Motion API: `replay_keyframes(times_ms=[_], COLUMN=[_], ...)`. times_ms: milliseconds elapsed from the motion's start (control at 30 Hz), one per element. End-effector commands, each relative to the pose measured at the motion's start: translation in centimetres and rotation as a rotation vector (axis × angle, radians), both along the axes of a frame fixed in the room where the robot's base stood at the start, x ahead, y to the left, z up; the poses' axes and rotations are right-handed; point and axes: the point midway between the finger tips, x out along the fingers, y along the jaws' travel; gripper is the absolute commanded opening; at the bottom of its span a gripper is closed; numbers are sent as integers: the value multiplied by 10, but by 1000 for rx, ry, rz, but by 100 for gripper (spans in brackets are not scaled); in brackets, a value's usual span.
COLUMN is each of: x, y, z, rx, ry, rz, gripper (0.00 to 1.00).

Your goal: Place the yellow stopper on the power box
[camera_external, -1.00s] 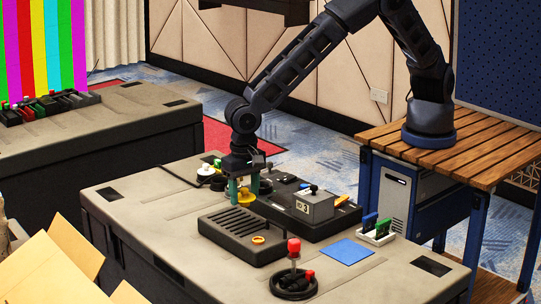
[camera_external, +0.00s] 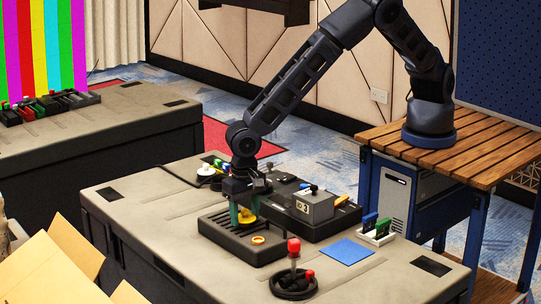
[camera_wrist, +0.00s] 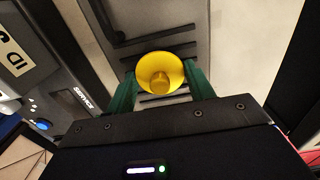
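The yellow stopper (camera_external: 247,216) is between the green fingers of my gripper (camera_external: 243,218). In the wrist view the stopper (camera_wrist: 160,74) is a round yellow disc with a knob facing the camera, and my gripper (camera_wrist: 161,88) is shut on it from both sides. The dark slotted box (camera_external: 224,236), which appears to be the power box, is under the gripper. Its slots show beneath the stopper in the wrist view (camera_wrist: 157,46). An orange ring (camera_external: 258,240) is on its front right part. I cannot tell whether the stopper touches the box.
A grey block marked with an ID label (camera_external: 316,207) sits on a dark unit to the right. A blue square (camera_external: 347,250), a joystick with a red knob (camera_external: 294,264) and a white card holder (camera_external: 376,236) are nearby. The table's left part (camera_external: 150,215) is clear.

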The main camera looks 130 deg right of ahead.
Motion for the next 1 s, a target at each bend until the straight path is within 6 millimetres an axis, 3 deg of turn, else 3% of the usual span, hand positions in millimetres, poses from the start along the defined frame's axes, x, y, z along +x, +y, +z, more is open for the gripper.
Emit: replay_keyframes(times_ms=[33,100,533,1000], x=[0,0,0,1], y=[0,0,0,0], z=[0,0,9,93], rx=[0,0,0,0], ry=[0,0,-1,-2], rz=[0,0,0,1], gripper=[61,75,75,75])
